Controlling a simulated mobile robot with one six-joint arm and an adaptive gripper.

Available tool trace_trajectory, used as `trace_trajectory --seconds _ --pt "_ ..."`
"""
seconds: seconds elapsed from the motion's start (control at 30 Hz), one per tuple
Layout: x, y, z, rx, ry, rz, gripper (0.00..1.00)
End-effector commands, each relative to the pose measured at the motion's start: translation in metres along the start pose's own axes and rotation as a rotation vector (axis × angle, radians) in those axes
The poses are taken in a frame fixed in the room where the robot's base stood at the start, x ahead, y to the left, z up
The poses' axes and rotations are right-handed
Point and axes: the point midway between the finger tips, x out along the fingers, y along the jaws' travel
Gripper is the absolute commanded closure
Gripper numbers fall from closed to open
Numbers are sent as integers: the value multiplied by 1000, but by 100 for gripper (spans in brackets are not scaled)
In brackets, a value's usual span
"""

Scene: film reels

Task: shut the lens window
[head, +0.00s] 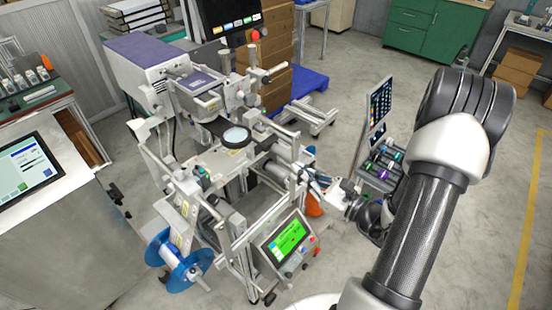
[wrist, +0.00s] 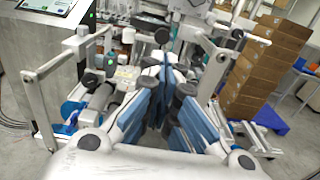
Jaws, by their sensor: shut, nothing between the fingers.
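A round pale glass in a black ring (head: 235,137), which looks like the lens window, sits at the middle of the film machine (head: 205,103). I cannot tell whether it stands open or shut, and I cannot make it out in the wrist view. My gripper (head: 304,174) is at the right side of the machine, lower and to the right of the ring, apart from it. In the wrist view my gripper (wrist: 172,68) has its blue-padded fingers together, with nothing held, pointing at the machine's metal frame.
Metal rails and posts crowd the space around my gripper. A blue reel (head: 178,262) hangs at the machine's lower left. A green-lit control screen (head: 286,240) is at its front. Stacked cardboard boxes (wrist: 262,75) stand behind. Open floor lies to the right.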

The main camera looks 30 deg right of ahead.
Motion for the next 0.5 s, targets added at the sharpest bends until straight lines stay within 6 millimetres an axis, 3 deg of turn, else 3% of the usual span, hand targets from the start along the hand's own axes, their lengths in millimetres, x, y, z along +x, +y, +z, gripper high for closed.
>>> trace_trajectory --seconds 0.2,0.5 --pt "49 2 -1 -3 0 7 100" --pt "84 1 0 -1 0 4 100"
